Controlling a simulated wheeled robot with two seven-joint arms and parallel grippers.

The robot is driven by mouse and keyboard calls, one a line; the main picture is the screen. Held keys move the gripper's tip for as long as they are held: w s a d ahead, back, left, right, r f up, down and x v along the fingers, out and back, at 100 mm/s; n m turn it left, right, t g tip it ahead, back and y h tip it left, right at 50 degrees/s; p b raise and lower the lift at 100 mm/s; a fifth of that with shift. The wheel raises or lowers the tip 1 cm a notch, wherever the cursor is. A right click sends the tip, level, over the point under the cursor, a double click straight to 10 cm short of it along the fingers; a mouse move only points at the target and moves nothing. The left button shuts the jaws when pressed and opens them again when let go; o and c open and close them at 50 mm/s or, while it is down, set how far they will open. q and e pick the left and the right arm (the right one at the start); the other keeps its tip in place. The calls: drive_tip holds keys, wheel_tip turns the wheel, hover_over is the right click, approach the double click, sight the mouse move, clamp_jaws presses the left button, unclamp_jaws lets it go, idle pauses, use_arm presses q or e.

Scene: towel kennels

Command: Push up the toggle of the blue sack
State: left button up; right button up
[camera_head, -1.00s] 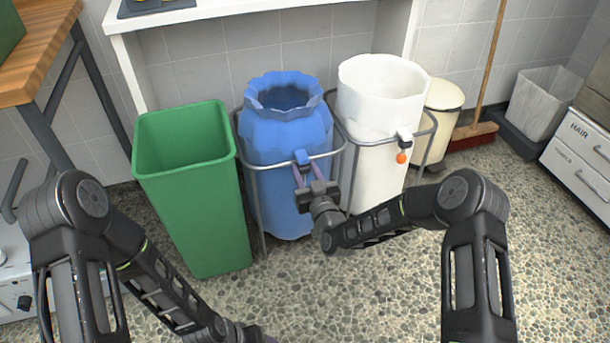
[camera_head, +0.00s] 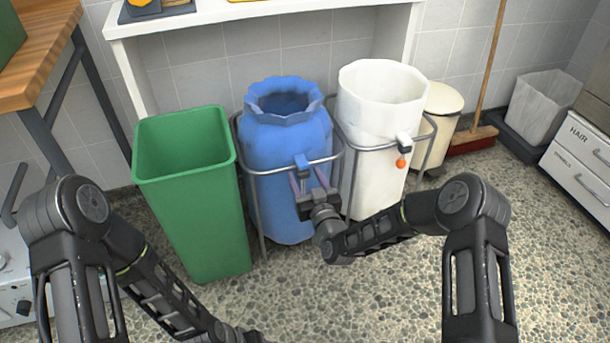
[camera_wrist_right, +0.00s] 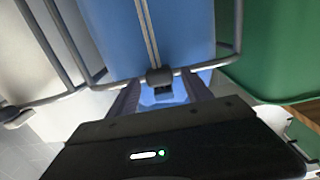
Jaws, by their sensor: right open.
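The blue sack (camera_head: 285,190) stands upright in a grey metal frame (camera_head: 262,172), its gathered mouth open at the top. My right gripper (camera_head: 306,180) is just below and in front of the toggle, open.
A green bin (camera_head: 195,205) stands close on the left of the blue sack. A white sack (camera_head: 375,145) with an orange toggle (camera_head: 401,163) stands on the right in its own frame. Behind are a cream bin (camera_head: 440,115) and a broom (camera_head: 474,135). The floor in front is clear.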

drive_tip(key=p+v, duration=0.1)
drive_tip(key=v, duration=0.6)
drive_tip(key=shift+p, duration=0.3)
